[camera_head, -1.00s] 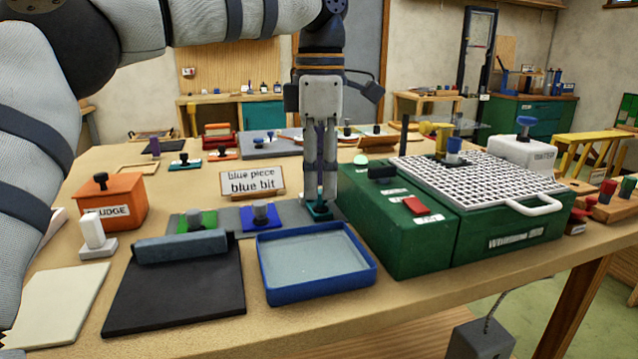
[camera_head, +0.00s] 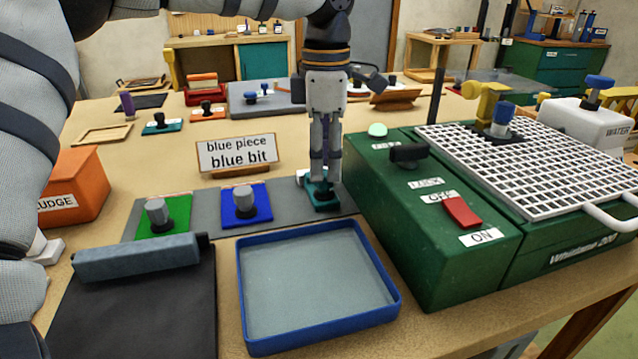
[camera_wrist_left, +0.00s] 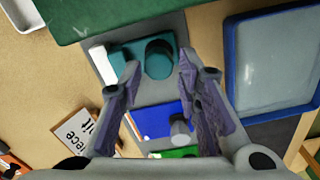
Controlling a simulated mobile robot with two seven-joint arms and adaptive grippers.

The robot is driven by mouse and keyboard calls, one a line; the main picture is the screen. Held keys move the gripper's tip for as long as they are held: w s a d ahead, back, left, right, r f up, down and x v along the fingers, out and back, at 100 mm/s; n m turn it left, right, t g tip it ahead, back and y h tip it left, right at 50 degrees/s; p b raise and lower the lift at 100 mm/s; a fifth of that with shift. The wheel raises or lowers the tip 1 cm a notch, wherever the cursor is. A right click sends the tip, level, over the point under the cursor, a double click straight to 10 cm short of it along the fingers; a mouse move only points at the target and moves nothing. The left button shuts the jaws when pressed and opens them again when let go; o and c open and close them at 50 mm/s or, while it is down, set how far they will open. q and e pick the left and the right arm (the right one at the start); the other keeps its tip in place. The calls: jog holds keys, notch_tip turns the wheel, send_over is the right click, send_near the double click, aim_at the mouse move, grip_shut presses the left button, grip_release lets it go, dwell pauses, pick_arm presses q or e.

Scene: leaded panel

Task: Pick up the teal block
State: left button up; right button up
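The teal block (camera_head: 326,204) sits at the right end of a grey strip, just left of the green machine. It is a flat teal base with a round upright knob, and a white piece lies beside it. In the left wrist view, the teal block (camera_wrist_left: 158,60) lies ahead, its knob in line with the gap between the fingers. My left gripper (camera_head: 323,178) points straight down over it. Its fingers (camera_wrist_left: 158,75) are apart on either side of the knob; I cannot tell whether they touch it. My right gripper is not in view.
A blue block (camera_head: 246,204) and green block (camera_head: 162,216) share the grey strip (camera_head: 210,221). A blue-rimmed tray (camera_head: 388,284) lies in front, a green machine (camera_head: 440,255) stands close right, and a sign (camera_head: 236,152) stands behind.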

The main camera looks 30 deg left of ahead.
pick_arm(q)
jog(key=f, duration=0.4)
jog(key=shift+a, duration=0.2)
grip_shut()
